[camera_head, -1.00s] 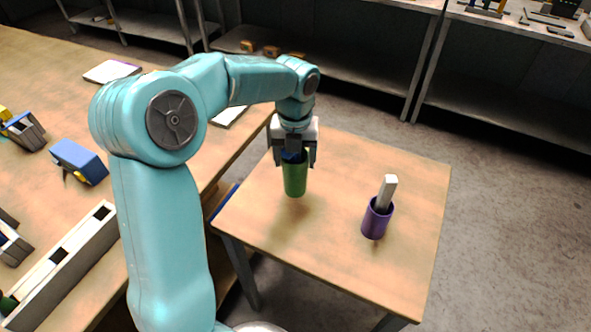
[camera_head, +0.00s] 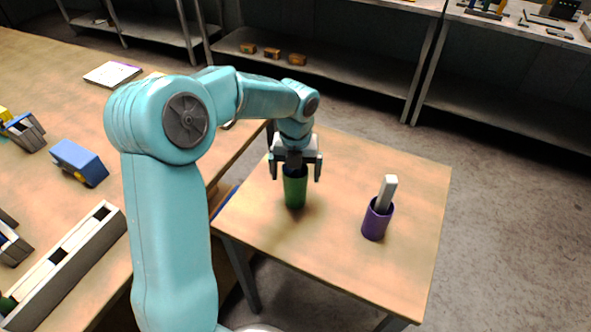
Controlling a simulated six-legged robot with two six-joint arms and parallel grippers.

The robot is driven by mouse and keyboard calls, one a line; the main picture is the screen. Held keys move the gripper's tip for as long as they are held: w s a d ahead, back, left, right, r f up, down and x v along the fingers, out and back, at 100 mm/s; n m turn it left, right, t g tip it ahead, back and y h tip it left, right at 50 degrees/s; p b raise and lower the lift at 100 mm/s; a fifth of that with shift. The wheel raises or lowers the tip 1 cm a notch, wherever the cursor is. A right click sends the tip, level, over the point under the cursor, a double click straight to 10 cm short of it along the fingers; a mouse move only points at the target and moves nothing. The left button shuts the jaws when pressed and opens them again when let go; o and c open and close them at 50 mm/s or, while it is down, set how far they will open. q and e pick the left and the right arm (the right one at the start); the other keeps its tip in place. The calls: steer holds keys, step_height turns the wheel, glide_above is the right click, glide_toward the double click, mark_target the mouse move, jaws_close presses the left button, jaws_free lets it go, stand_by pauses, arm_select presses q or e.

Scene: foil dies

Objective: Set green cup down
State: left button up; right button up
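The green cup (camera_head: 295,193) stands upright on the small wooden table (camera_head: 340,260), left of its middle. My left gripper (camera_head: 296,172) is right above it, pointing down. Its fingers are spread to either side of the cup's upper part, with a gap on each side, so it is open. The cup's rim and what is inside are partly hidden under the gripper and look dark. My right gripper is not in view.
A purple cup (camera_head: 375,222) with a pale bar (camera_head: 387,190) in it stands to the right on the same table. A larger wooden bench at left holds a blue block (camera_head: 79,162) and a long slotted rack (camera_head: 65,262). Shelves stand behind.

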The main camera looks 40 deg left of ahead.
arm_select(q)
step_height(320, 180, up, 12)
steer(key=shift+f+p, duration=0.25)
steer(key=shift+p, duration=0.3)
steer(key=shift+s+d+r, duration=0.1)
steer(key=shift+r, duration=0.35)
